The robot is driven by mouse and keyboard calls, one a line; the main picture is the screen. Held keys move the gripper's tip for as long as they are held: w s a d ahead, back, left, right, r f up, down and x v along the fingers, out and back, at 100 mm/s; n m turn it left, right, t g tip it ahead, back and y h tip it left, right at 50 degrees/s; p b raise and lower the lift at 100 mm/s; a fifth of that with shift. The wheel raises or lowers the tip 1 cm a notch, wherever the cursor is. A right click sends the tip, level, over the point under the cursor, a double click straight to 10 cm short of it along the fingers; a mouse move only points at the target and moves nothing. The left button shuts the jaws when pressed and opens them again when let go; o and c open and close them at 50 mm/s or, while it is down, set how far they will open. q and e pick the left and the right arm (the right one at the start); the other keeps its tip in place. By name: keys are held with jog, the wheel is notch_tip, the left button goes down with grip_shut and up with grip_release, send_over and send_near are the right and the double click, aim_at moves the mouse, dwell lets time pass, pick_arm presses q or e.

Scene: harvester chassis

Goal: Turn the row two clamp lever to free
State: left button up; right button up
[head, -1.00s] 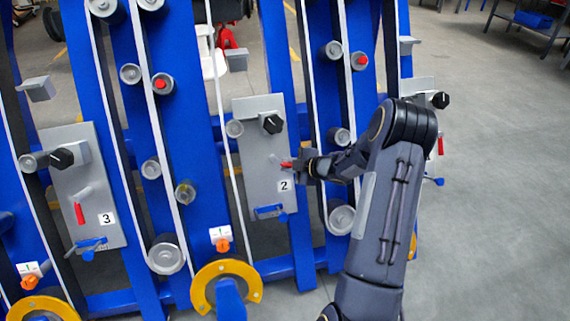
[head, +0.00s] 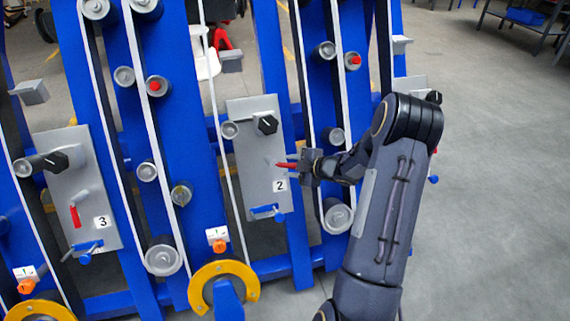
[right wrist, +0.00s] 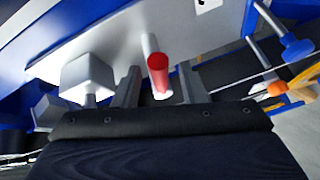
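The row two clamp lever (head: 286,165) has a red handle and sits on the grey plate marked 2 (head: 247,160). Its handle points sideways to the right in the head view. My right gripper (head: 303,166) is at the handle's right end. In the right wrist view the red handle (right wrist: 158,72) stands between the two fingers of my right gripper (right wrist: 160,88). The fingers are apart, with a visible gap on each side of the handle. My left gripper is not in view.
A black knob (head: 266,124) is above the lever and a blue-handled lever (head: 279,216) below it. The row three plate (head: 75,190) at left has a red lever (head: 75,216) pointing down. Blue frame posts, rollers and belts surround the plates. Open floor lies at right.

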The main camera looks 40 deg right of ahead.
jog(key=v, duration=0.4)
jog(key=shift+s+p, duration=0.1)
jog(key=shift+p, duration=0.25)
jog(key=shift+r, duration=0.15)
notch_tip(320, 180, up, 14)
jog(key=m+g+h, duration=0.1)
jog(key=m+h, duration=0.5)
jog(key=m, duration=0.3)
send_over(290, 165)
jog(key=s+a, duration=0.3)
jog(key=s, duration=0.5)
jog(key=s+a+m+g+y, duration=0.5)
jog(key=s+a+m+y, duration=0.15)
jog(key=s+a, duration=1.6)
notch_tip(290, 165, up, 22)
jog(key=p, duration=2.2)
jog(key=shift+w+g, duration=0.3)
jog(key=shift+w, duration=0.1)
